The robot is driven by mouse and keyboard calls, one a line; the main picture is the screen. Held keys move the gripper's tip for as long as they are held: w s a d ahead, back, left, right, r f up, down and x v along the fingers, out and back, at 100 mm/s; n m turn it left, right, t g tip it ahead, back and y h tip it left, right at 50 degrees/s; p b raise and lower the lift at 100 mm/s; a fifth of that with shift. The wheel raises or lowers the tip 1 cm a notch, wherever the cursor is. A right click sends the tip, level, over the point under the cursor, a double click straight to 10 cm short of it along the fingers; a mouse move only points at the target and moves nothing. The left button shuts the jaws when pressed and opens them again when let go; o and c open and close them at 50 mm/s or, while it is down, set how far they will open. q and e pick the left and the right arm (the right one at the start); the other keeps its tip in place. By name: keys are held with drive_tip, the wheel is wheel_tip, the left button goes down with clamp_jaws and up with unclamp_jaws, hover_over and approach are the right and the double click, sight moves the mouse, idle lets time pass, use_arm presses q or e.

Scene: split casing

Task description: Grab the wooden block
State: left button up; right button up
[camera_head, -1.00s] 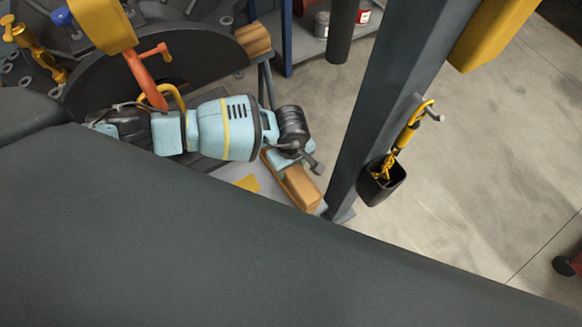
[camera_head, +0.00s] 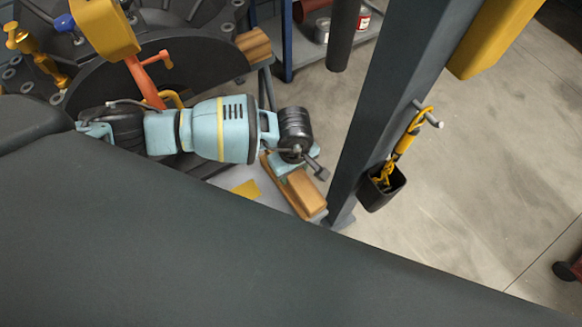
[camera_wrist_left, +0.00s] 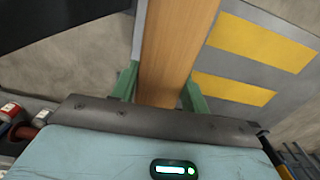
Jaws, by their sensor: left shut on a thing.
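The wooden block (camera_head: 303,192) is a long light-brown bar at the centre of the head view, close to the foot of the grey post. My left gripper (camera_head: 291,176) is over it, partly hidden under my wrist. In the left wrist view, the left gripper (camera_wrist_left: 160,88) has its green fingers on both sides of the wooden block (camera_wrist_left: 176,45), shut on it. The block runs away from the palm. I cannot tell whether it is lifted off the grey surface below. My right gripper is not in view.
A grey post (camera_head: 375,110) stands just right of the block, with a black holder (camera_head: 382,190) on it. A grey panel with yellow patches (camera_head: 246,189) lies beside the block. A large dark round machine (camera_head: 160,75) is behind my arm. Open floor lies to the right.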

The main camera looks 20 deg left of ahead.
use_arm(q)
drive_tip(key=s+d+r, duration=0.1)
drive_tip(key=s+d, duration=0.8)
drive_tip(key=s, duration=0.2)
drive_tip(key=shift+s, duration=0.15)
drive_tip(key=shift+r, duration=0.1)
